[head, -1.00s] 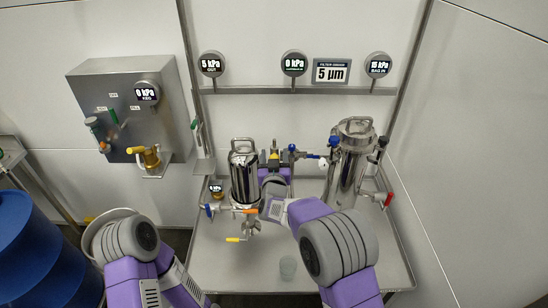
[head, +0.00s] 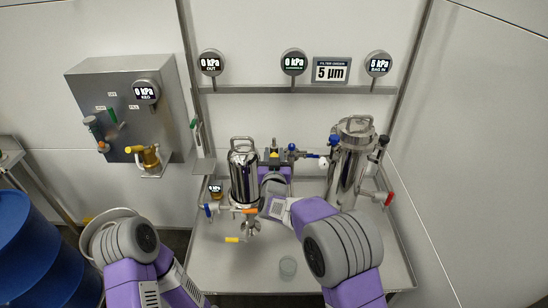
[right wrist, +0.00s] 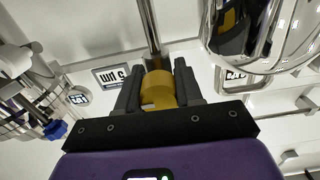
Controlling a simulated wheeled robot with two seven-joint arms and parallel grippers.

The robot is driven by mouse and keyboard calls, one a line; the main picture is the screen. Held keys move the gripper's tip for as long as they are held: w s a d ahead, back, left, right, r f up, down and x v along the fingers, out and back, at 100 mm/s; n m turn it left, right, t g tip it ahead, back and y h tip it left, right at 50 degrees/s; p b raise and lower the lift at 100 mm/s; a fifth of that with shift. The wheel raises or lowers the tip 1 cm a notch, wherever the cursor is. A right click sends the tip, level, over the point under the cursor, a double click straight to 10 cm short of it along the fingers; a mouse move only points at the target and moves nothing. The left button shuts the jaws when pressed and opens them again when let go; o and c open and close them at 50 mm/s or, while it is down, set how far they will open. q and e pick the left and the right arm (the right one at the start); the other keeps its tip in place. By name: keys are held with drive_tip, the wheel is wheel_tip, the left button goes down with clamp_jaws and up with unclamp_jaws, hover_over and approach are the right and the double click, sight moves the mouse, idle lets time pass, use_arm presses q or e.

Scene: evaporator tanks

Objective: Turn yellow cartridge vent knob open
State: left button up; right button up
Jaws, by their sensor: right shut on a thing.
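The yellow vent knob (right wrist: 158,88) sits between the two dark fingers of my right gripper (right wrist: 157,80) in the right wrist view, and the gripper is shut on it. A metal rod rises behind the knob in that view. In the head view the right gripper (head: 274,160) is small, reaching in beside the shiny cylindrical housing (head: 244,178), with a little yellow showing between its fingers. My left arm shows at the lower left of the head view, but its gripper is not visible.
A taller steel vessel (head: 349,165) stands to the right, with blue and red handles. Gauges read OUT 0 kPa (head: 211,62), middle 0 kPa (head: 293,62) and BAG IN 5 kPa (head: 379,63). A grey panel box (head: 125,105) hangs left.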

drive_tip(key=shift+r, duration=0.1)
drive_tip(key=o, duration=1)
drive_tip(key=shift+o, duration=0.2)
drive_tip(key=shift+s, duration=0.1)
drive_tip(key=s+p, duration=0.1)
drive_tip(key=s, duration=0.6)
drive_tip(key=shift+s, duration=0.2)
